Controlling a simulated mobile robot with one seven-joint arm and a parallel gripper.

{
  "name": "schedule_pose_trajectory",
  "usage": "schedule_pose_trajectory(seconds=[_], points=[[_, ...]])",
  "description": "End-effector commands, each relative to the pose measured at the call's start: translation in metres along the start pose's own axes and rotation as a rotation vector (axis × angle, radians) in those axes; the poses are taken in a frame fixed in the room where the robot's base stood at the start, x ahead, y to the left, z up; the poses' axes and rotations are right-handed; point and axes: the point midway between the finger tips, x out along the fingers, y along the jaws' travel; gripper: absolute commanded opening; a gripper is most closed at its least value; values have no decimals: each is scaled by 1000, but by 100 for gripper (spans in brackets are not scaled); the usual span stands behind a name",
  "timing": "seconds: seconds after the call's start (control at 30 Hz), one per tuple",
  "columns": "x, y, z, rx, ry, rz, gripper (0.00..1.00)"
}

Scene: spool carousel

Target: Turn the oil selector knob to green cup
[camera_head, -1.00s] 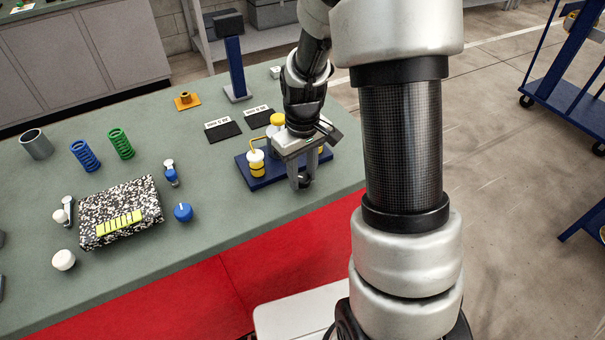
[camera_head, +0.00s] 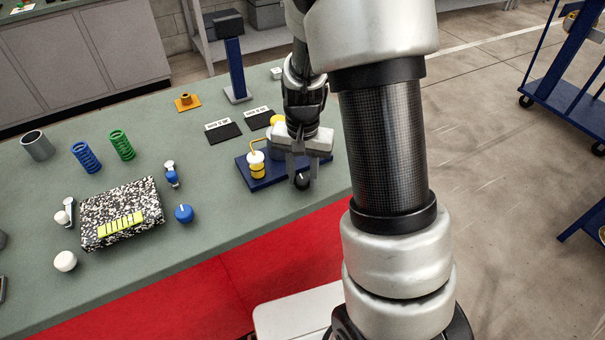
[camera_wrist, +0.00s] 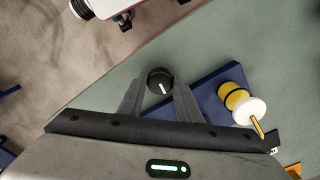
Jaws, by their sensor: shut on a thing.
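The black selector knob (camera_wrist: 161,77) with a white pointer line sits at the front of the blue base plate (camera_wrist: 209,98). In the head view the knob (camera_head: 302,183) shows low between my fingers. My gripper (camera_wrist: 160,88) is shut on the knob, one finger on each side; it also shows over the plate in the head view (camera_head: 302,174). A yellow cup with a white top and yellow spout (camera_head: 257,165) stands at the plate's left; it also shows in the wrist view (camera_wrist: 240,105). I see no green cup; my gripper and wrist hide much of the plate.
Two dark pads with white labels (camera_head: 226,133) lie behind the plate. A blue post (camera_head: 236,68) stands further back. The table's front edge is close.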

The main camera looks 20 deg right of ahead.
Motion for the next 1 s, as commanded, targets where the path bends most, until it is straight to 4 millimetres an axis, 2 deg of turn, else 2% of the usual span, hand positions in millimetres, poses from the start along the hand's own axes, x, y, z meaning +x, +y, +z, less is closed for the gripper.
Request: schedule_pose_trajectory(seconds=[0.5, 0.7, 1.0], points=[[-2, 0, 0, 450, 1, 0, 9], [-2, 0, 0, 564, 0, 0, 9], [-1, 0, 0, 647, 1, -1, 9]])
